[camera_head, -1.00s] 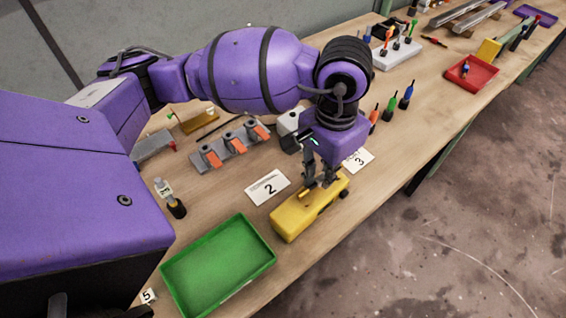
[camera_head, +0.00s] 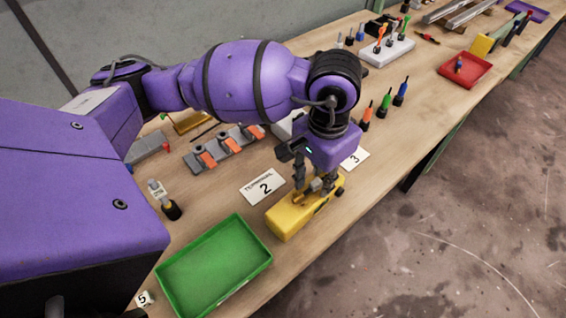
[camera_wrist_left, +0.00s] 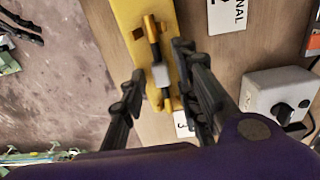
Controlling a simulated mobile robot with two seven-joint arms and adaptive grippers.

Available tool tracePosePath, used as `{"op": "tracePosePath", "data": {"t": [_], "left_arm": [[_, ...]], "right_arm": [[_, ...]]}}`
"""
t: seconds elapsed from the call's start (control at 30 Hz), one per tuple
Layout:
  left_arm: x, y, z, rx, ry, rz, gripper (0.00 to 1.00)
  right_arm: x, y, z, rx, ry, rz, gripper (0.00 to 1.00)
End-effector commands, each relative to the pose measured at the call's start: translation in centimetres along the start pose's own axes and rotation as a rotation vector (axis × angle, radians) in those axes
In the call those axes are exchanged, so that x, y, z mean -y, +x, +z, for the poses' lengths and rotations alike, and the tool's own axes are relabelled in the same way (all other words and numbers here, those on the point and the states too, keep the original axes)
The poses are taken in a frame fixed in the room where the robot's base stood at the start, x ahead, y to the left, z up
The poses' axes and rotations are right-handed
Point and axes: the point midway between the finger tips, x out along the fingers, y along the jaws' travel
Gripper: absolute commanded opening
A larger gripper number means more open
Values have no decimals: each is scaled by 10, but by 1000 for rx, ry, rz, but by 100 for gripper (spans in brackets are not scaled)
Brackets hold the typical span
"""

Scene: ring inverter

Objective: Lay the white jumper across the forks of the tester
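The yellow tester (camera_head: 290,218) sits near the table's front edge; it also shows in the left wrist view (camera_wrist_left: 131,14). The jumper, a dark bar with a white middle block (camera_wrist_left: 161,76), lies along the tester's top. Its ends appear to sit at the two yellow-orange forks (camera_wrist_left: 151,27); exact seating is hard to tell. My left gripper (camera_head: 314,187) is open above the tester. In the left wrist view its fingers (camera_wrist_left: 160,65) stand on either side of the white block, with gaps. My right gripper is not in view.
A green tray (camera_head: 215,262) lies left of the tester, and a card marked 2 (camera_head: 263,187) lies behind it. A grey and white box (camera_wrist_left: 281,97) stands close by. Clamps with orange handles (camera_head: 225,148) and upright drivers (camera_head: 384,103) stand farther back.

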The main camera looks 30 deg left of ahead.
Motion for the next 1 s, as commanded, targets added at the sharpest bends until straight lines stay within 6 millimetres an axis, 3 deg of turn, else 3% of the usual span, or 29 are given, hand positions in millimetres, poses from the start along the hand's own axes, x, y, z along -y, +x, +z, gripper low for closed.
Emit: {"op": "tracePosePath", "data": {"t": [0.1, 0.23, 0.63, 0.8, 1.0], "left_arm": [[0, -9, -2, -7, 0, -2, 29], [0, -26, -3, -8, 1, -3, 29], [0, -107, -2, -7, 1, -2, 29], [0, -122, -1, -4, 1, -1, 29], [0, -126, -1, -2, 1, -1, 29]], "right_arm": [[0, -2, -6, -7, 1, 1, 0], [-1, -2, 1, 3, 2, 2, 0], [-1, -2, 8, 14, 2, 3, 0], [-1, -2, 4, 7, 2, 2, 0], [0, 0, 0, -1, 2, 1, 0]]}}
